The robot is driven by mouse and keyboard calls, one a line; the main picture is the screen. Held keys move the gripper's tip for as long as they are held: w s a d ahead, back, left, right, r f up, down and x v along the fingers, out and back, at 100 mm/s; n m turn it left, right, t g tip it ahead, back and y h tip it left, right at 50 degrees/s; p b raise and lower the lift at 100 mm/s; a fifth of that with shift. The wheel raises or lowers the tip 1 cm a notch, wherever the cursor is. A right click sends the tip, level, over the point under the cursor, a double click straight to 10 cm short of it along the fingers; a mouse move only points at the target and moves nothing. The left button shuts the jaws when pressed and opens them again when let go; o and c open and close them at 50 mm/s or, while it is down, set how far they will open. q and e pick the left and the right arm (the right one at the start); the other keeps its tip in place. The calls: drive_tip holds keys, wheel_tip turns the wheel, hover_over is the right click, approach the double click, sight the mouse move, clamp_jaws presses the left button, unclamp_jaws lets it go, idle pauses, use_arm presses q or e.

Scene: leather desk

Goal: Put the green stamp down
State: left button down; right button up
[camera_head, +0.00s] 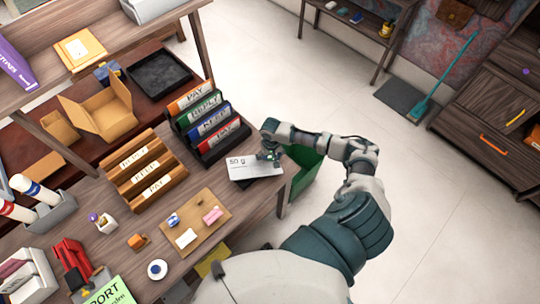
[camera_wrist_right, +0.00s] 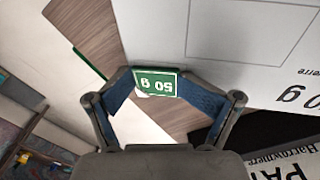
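My right gripper (camera_head: 268,156) is over the right part of a white envelope marked "50 g" (camera_head: 240,163), at the desk's right edge. In the right wrist view, my right gripper (camera_wrist_right: 156,78) has its blue-padded fingertips on both sides of a small green stamp (camera_wrist_right: 155,83) with upside-down "50 g" print. The stamp is held flat between the tips. The envelope (camera_wrist_right: 205,35), with an outlined rectangle, fills the upper right there. Whether the stamp touches it, I cannot tell. In the head view the stamp is too small to make out. My left gripper is out of view.
A wooden three-slot rack (camera_head: 146,172) is to the left. A green bin (camera_head: 304,172) stands beside the desk's right edge. A cork board (camera_head: 194,222) with small items lies in front. Bare desk (camera_head: 245,200) lies before the envelope.

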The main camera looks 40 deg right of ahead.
sight(271, 157)
drive_tip(key=shift+d+r, duration=0.1)
drive_tip(key=shift+r, duration=0.05)
drive_tip(key=shift+a+r, duration=0.1)
drive_tip(key=shift+a, duration=0.2)
drive_tip(key=shift+r, duration=0.25)
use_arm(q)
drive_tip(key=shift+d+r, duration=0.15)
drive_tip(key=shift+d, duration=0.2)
use_arm(e)
wheel_tip(271, 157, up, 13)
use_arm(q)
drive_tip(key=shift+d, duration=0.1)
use_arm(e)
drive_tip(key=shift+d+f, duration=0.15)
